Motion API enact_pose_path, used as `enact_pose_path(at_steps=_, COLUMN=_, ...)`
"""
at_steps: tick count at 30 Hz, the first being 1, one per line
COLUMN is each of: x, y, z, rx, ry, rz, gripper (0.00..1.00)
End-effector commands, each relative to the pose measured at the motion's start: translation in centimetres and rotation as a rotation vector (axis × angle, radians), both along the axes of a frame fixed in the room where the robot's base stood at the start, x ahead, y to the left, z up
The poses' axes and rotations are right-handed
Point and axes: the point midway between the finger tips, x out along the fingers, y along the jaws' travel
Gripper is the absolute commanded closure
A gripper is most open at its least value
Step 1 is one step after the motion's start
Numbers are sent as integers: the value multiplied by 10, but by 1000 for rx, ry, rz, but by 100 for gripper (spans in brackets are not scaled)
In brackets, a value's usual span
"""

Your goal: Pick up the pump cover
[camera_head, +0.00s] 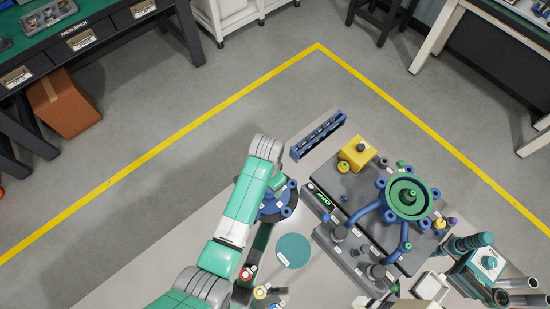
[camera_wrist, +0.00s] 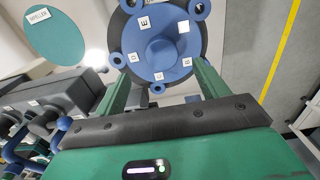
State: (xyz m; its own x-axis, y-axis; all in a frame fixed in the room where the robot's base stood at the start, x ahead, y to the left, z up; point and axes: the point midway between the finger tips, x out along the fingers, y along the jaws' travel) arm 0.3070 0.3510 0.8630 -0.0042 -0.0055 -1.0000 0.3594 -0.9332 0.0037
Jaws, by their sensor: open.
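The pump cover (camera_head: 277,208) is a blue round part with small lugs around its rim, lying on the light table and partly hidden by my arm in the head view. In the wrist view the cover (camera_wrist: 167,62) shows a raised centre and small white letter labels. My gripper (camera_wrist: 163,75) is open, with its two green fingers apart and their ends at the near left and right edges of the cover. I cannot tell whether they touch it. In the head view my gripper is mostly hidden by my arm.
A teal disc labelled impeller (camera_head: 293,251) lies beside the cover. A blue slotted rack (camera_head: 318,136) stands behind it. The grey pump fixture (camera_head: 350,205) with a green-topped blue wheel (camera_head: 407,199) and a yellow block (camera_head: 357,153) is to the right. Small coloured parts (camera_head: 260,292) stand in front.

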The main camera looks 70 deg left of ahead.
Motion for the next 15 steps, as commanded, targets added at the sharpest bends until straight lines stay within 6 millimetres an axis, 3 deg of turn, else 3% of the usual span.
enact_pose_path(at_steps=11, x=3, y=1, z=-27, rx=5, ry=-4, rz=-1, gripper=27)
enact_pose_path(at_steps=15, x=5, y=4, z=-54, rx=3, ry=-2, rz=0, gripper=27)
